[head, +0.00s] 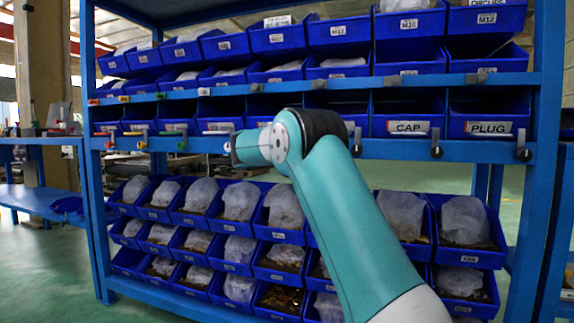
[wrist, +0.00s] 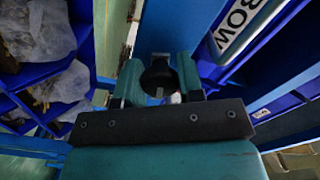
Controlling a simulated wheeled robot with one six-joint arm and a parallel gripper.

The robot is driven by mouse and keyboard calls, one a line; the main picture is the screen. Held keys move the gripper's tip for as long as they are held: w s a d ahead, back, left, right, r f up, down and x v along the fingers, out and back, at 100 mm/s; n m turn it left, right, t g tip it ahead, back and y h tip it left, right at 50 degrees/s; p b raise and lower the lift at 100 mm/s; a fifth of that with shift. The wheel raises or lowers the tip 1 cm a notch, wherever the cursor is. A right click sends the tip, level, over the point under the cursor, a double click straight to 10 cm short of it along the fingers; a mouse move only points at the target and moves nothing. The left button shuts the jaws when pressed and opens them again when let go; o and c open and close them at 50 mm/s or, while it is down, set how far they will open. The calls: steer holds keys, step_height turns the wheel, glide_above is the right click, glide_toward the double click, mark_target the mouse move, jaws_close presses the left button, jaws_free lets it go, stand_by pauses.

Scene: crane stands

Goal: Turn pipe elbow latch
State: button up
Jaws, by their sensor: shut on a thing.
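In the wrist view, my gripper (wrist: 160,82) has its two teal fingers on either side of a dark, rounded latch knob (wrist: 158,74), and is shut on it. The knob sits at the blue shelf beam (wrist: 172,28). Next to it is a white label (wrist: 240,22) with only the letters "BOW" showing, on a blue bin. In the head view, my teal arm reaches to the middle shelf beam, and my fingers and the held latch are hidden behind it. The latch's exact angle cannot be told.
Other dark latches hang along the beam, one under the CAP bin (head: 408,128) and one by the PLUG bin (head: 488,128). Blue bins (head: 238,203) with bagged parts fill the lower rows. More bins (head: 279,37) stand above. A blue upright (head: 540,170) is at right.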

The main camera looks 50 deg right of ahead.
steer(key=shift+f+m+b, duration=0.2)
steer(key=shift+m+b, duration=1.1)
steer(key=shift+s+r, duration=0.1)
steer(key=o, duration=0.9)
steer(key=p+v, duration=0.1)
steer(key=v, duration=1.6)
steer(key=shift+a, duration=0.15)
